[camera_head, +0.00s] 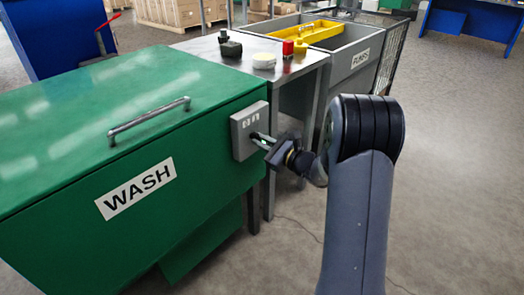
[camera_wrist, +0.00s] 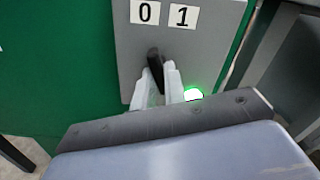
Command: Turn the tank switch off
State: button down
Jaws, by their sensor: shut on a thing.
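The green tank (camera_head: 110,130) marked WASH has a grey switch box (camera_head: 240,137) on its right-hand face. In the wrist view the switch plate (camera_wrist: 205,52) carries a 0 label (camera_wrist: 145,12) at left and a 1 label (camera_wrist: 184,16) at right. Below them is a black switch lever (camera_wrist: 154,62), its top leaning slightly left, toward the 0 side. A green lamp (camera_wrist: 193,94) glows at lower right of the lever. My gripper (camera_wrist: 159,78) is shut on the lever, its pale fingers on either side. In the head view the gripper (camera_head: 258,139) reaches the box; the lever is hidden there.
A metal table (camera_head: 228,63) behind the tank holds several small items, including a red block (camera_head: 287,48). Beyond stands a grey bin (camera_head: 352,67) marked FUMES or similar, with a yellow tray (camera_head: 307,31). A handle (camera_head: 150,118) crosses the tank lid. Floor at right is clear.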

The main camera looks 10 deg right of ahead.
jog(key=shift+f+n+b, duration=0.1)
jog(key=shift+n+b, duration=0.7)
jog(key=c, duration=1.5)
grip_release()
jog(key=shift+o, duration=0.2)
jog(key=shift+s+d, duration=0.1)
jog(key=p+v, duration=0.2)
jog(key=v, duration=0.8)
jog(key=shift+s, duration=0.25)
jog(key=shift+d, duration=0.1)
